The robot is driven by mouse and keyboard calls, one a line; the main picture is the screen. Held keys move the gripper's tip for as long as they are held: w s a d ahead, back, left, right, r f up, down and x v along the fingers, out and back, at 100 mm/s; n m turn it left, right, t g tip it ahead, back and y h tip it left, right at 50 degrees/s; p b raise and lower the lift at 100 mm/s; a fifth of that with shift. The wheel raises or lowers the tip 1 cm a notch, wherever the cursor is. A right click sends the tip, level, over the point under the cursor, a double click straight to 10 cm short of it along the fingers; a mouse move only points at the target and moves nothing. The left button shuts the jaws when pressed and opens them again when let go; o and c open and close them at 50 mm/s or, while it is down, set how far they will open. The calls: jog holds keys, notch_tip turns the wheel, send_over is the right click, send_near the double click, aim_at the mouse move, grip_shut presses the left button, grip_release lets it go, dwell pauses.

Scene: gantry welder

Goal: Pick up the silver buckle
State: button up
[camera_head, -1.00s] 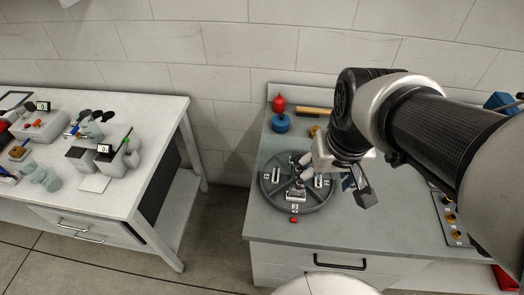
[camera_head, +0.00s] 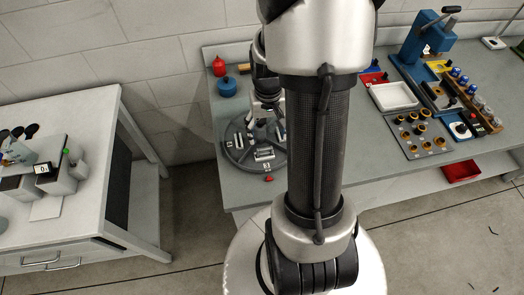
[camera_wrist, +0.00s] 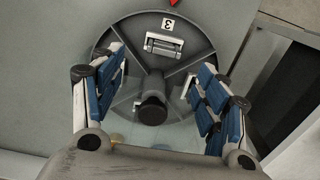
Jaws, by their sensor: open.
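A round grey divided tray (camera_head: 240,163) with a dark centre knob (camera_wrist: 153,108) lies on the bench. A silver buckle (camera_wrist: 164,45) sits in its compartment marked 3, also seen in the head view (camera_head: 264,154). Another silver piece (camera_head: 240,140) lies in the compartment to the left. A further one (camera_wrist: 187,86) is partly hidden by the right finger in the wrist view. My gripper (camera_wrist: 158,92) is open and empty above the tray, its blue-padded fingers on either side of the knob. In the head view my arm hides part of the tray.
A red item (camera_head: 219,67) and a blue round container (camera_head: 227,87) stand behind the tray. To the right are a white tray (camera_head: 393,96), a plate of brass-coloured parts (camera_head: 420,135) and a blue press (camera_head: 424,38). A second bench (camera_head: 85,203) stands left across a gap.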

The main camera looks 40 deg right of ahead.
aim_at(265, 148)
notch_tip(265, 148, down, 4)
jog(key=shift+f+b, duration=0.2)
jog(key=shift+b, duration=0.3)
jog(key=f, duration=0.1)
jog(key=f+b, duration=0.1)
jog(key=f, duration=0.1)
jog(key=f+b, duration=0.1)
jog(key=f, duration=0.1)
jog(key=shift+w+a+f, duration=0.15)
jog(key=shift+a, duration=0.1)
jog(key=shift+c, duration=0.6)
jog(key=c, duration=1)
jog(key=shift+c, duration=0.2)
